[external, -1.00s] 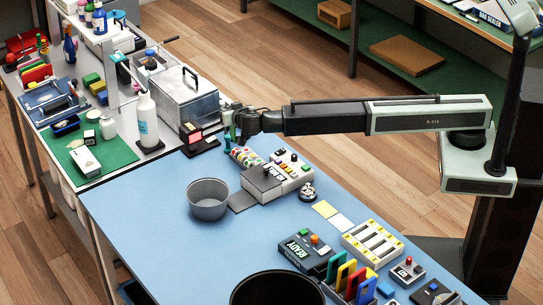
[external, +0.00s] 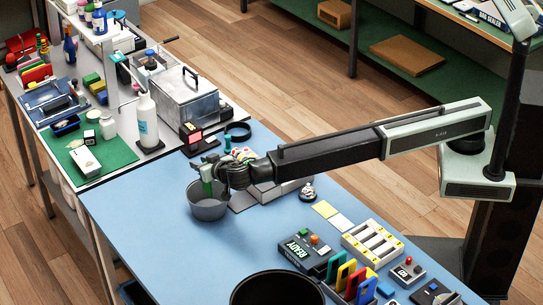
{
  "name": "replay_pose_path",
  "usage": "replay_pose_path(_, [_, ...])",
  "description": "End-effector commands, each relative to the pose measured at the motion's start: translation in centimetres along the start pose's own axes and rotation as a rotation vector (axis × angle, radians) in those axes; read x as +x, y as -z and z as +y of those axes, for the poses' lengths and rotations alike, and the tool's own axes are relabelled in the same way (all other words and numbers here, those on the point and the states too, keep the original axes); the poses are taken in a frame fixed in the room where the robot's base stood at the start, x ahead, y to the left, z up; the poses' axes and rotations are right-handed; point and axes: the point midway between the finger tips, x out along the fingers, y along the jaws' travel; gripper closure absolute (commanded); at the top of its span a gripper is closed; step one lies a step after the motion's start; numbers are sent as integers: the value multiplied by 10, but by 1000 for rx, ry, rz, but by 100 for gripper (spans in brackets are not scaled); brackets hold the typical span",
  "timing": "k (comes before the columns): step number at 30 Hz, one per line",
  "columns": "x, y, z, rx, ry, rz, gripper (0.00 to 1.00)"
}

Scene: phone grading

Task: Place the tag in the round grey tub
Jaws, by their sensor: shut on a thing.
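The round grey tub (external: 209,212) stands on the blue table top, left of the grey boxes. My gripper (external: 210,175) is over the tub's back side, shut on a small green tag (external: 208,189). The tag hangs upright, and its lower end overlaps the tub's opening in the picture. I cannot tell whether its lower end is below the rim. My gripper hides part of the tub's back rim.
A black round dish (external: 238,132) and a dark stand (external: 197,142) are behind my gripper. A white bottle (external: 147,122) stands at the left. The blue table left of the grey tub is clear.

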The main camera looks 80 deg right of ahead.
Motion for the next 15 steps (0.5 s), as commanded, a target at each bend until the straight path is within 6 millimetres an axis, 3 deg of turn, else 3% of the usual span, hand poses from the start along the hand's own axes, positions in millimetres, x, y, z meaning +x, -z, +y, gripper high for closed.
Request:
replay_pose_path(1, [9,-22,0,0,0,0,100])
replay_pose_path(3, [14,-34,0,0,0,0,100])
replay_pose_path(10, [16,-38,0,0,0,0,100])
replay_pose_path(15, [27,-65,0,0,0,0,100])
